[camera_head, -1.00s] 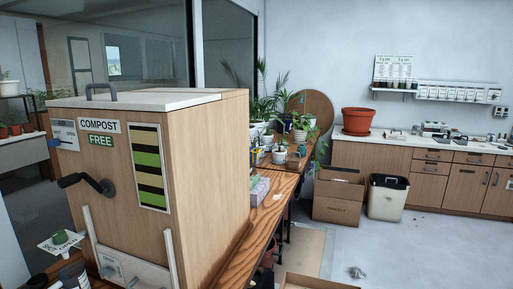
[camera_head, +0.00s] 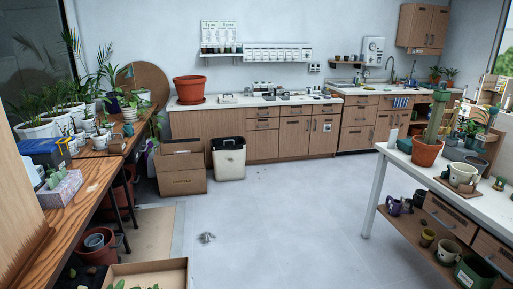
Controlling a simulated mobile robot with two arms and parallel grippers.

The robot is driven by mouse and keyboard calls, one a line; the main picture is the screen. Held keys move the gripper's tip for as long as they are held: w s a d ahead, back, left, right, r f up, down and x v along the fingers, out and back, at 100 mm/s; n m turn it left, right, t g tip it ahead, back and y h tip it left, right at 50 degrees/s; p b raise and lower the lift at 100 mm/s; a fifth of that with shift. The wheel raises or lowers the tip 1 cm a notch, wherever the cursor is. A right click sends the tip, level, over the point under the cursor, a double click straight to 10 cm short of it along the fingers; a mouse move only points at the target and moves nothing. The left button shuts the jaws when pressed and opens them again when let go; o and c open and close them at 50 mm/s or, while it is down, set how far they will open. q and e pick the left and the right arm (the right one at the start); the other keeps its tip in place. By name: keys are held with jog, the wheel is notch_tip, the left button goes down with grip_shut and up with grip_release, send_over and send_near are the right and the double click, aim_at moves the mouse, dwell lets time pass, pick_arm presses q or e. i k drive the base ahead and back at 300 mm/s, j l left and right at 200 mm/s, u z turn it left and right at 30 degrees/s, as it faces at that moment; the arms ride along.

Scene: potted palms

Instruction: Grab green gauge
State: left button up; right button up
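I cannot make out a green gauge in the head view. A green container (camera_head: 474,272) sits on the shelf below. Neither of my grippers is in view.
A wooden box side (camera_head: 22,199) fills the left edge, by a wooden bench (camera_head: 82,205) with plants. Cardboard boxes (camera_head: 181,168) and a white bin (camera_head: 228,160) stand before the back counter (camera_head: 212,124). An open carton (camera_head: 173,269) lies in front.

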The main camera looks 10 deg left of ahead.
aim_at(69, 131)
jog(key=i+l+z, duration=0.45)
jog(key=i+l, duration=0.4)
jog(key=i, duration=0.15)
jog(key=i+j+u, duration=0.1)
jog(key=i+u, duration=0.25)
jog(key=i, duration=0.15)
jog(key=i+u, duration=0.3)
jog(key=i, duration=0.25)
jog(key=i+l+u, duration=0.2)
jog(key=i+u, duration=0.15)
jog(key=i, duration=0.15)
jog(key=i+u, duration=0.2)
jog(key=i, duration=0.3)
jog(key=i+u, duration=0.2)
jog(key=i, duration=0.35)
jog(key=i+l+u, duration=0.15)
jog(key=i, duration=0.35)
jog(key=i+l+u, duration=0.2)
jog(key=i, duration=0.35)
